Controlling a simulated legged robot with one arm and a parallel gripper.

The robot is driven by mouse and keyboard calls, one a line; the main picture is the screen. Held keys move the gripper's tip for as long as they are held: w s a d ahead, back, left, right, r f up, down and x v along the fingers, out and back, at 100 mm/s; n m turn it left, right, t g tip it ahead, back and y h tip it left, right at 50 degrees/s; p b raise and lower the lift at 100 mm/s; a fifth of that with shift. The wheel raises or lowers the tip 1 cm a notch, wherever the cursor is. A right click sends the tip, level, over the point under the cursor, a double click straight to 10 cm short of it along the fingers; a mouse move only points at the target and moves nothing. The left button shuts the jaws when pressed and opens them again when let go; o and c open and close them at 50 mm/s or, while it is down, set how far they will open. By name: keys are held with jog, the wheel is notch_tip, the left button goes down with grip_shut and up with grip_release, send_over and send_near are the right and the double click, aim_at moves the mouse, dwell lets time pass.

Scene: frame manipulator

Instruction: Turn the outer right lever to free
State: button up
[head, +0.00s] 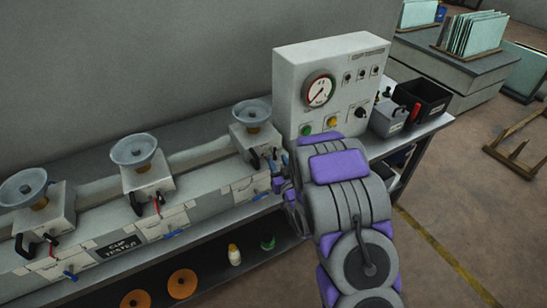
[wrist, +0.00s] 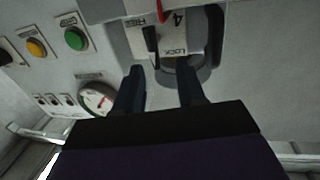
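In the wrist view, a white plate (wrist: 172,40) marked "4", "FREE" and "LOCK" appears upside down. A dark lever-like part (wrist: 152,42) lies along its left side, and a dark curved part (wrist: 214,45) runs along its right; I cannot tell for sure which is the task's lever. My gripper (wrist: 160,88) is open, its two dark fingers apart just below the plate, with nothing clearly held between them. In the head view, my gripper (head: 279,172) is at the rightmost cup station (head: 254,138); my purple-grey arm hides part of that station and its front.
A control box (head: 330,85) with a gauge and coloured buttons stands right behind the station. Two more cup stations (head: 146,178) (head: 34,212) are to the left on the bench. Open floor lies beyond.

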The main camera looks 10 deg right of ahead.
aim_at(275, 152)
jog(key=shift+w+d+f+b, duration=0.1)
jog(key=shift+d+b, duration=0.15)
jog(key=shift+b, duration=0.65)
jog(key=shift+w+a+r+b, duration=0.1)
jog(key=shift+w+a+b, duration=0.1)
jog(key=shift+w, duration=1.3)
jog(key=shift+w+a+r+b, duration=0.1)
jog(key=shift+w+a, duration=0.1)
jog(key=shift+w, duration=1.25)
jog(key=shift+c, duration=0.4)
grip_shut()
